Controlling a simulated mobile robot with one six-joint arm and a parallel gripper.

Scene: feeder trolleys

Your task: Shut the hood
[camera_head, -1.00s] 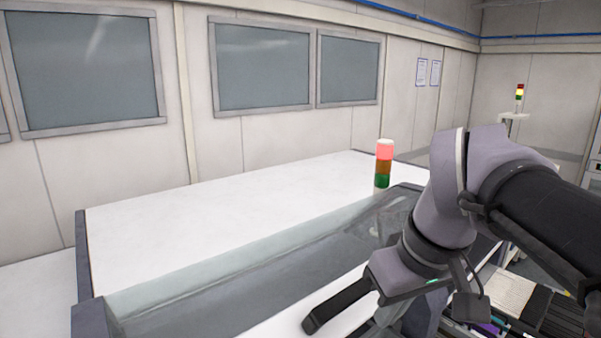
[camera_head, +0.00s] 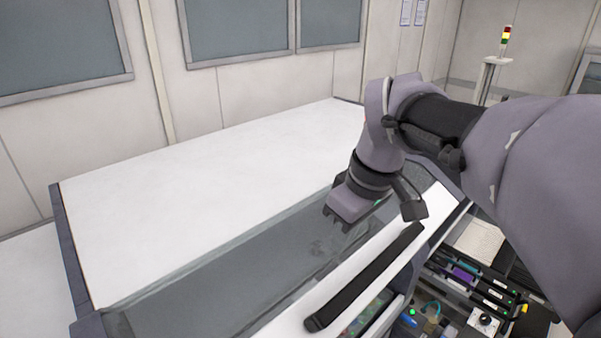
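The hood (camera_head: 225,288) has a grey see-through panel, a white front strip and a long black handle (camera_head: 365,278). It lies low and nearly flat along the front of the white-topped machine. I cannot tell whether its front edge rests fully down. My gripper (camera_head: 345,218) is over the see-through panel, behind the handle and apart from it. Its fingertips are not clear, so I cannot tell whether they are open or touch the panel. My arm hides the hood's far right end.
The wide white machine top (camera_head: 200,190) is clear. Below the hood at right is an open bay of feeders and cables (camera_head: 465,285). A signal tower (camera_head: 505,38) stands at the back right. A wall with windows runs behind.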

